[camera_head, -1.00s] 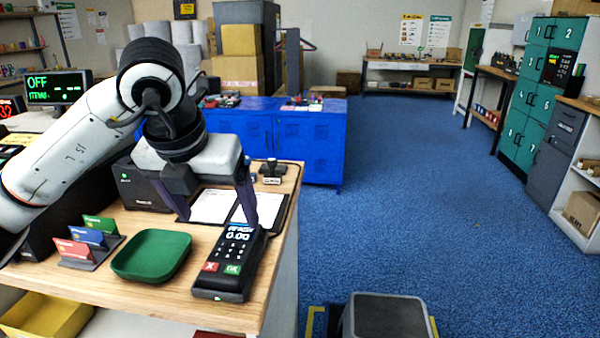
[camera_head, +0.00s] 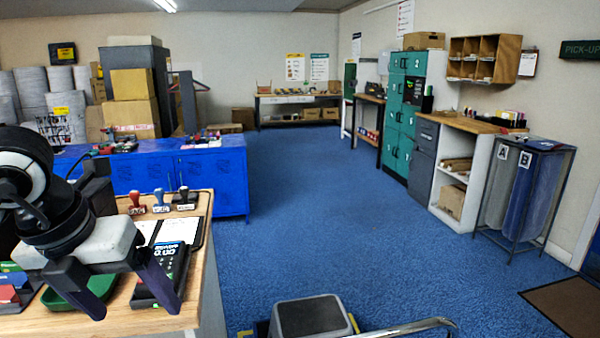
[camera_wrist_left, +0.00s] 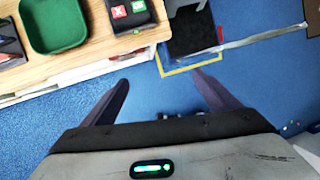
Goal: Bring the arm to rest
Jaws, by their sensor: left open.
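My left gripper (camera_head: 134,290) is open and empty in the head view, with its two dark fingers spread in front of the counter's green tray and card terminal. In the left wrist view its fingers (camera_wrist_left: 160,92) stand apart over blue floor, beside the counter edge. My left arm comes in from the left edge of the head view, bent at a black joint. My right gripper is in neither view.
The wooden counter (camera_head: 205,262) holds a green tray (camera_head: 72,297), a card terminal (camera_head: 172,258), stamps and cards. A blue cabinet (camera_head: 215,178) stands behind it. A grey-topped block (camera_head: 310,318) is at the bottom. Blue floor to the right is open.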

